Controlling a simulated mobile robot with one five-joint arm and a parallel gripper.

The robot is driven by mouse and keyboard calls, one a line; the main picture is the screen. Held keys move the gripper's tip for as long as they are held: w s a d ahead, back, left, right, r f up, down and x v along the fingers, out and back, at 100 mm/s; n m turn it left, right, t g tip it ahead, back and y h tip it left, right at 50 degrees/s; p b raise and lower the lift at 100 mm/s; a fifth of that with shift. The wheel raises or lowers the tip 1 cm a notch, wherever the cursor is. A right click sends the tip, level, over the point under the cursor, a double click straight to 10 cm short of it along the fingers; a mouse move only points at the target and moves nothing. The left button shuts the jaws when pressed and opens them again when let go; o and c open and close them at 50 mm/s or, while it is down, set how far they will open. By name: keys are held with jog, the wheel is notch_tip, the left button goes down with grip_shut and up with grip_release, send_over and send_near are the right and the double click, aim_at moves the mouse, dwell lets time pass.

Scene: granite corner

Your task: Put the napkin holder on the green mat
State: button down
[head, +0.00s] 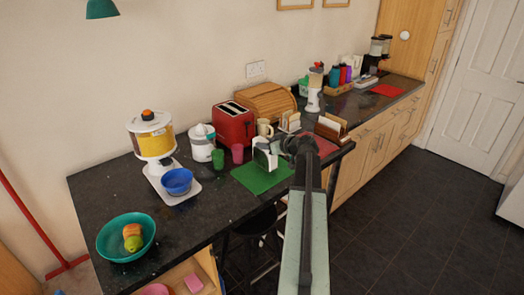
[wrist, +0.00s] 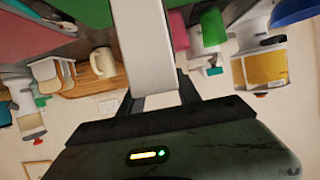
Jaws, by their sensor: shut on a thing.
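My gripper (head: 278,149) is shut on a white, upright, slab-like thing, the napkin holder (head: 263,157). It also shows in the wrist view as a pale block (wrist: 150,45) between my fingers. The green mat (head: 262,181) lies flat on the dark worktop, and its front part is bare. In the head view the holder overlaps the mat's back part. I cannot tell whether it touches the mat or hangs above it. My gripper and arm hide part of the holder and the mat's right side.
A green cup (head: 218,159) and a pink cup (head: 237,153) stand left of the mat. A red toaster (head: 233,125), a cream mug (head: 265,128) and a toast rack (head: 290,121) stand behind. A wooden holder (head: 331,127) stands at the right, by a red mat (head: 325,147).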

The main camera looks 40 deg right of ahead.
notch_tip(320, 180, down, 3)
jog(key=shift+s+d+f+b, duration=0.1)
jog(key=shift+s+f+b, duration=0.05)
jog(key=shift+b, duration=0.65)
jog(key=shift+s+f+b, duration=0.15)
jog(key=shift+b, duration=0.15)
jog(key=shift+w+a, duration=0.35)
jog(key=c, duration=0.8)
grip_release()
jog(key=shift+c, duration=0.2)
jog(key=shift+s, duration=0.1)
jog(key=shift+r, duration=0.2)
jog(key=p+v, duration=0.5)
jog(key=v, duration=0.7)
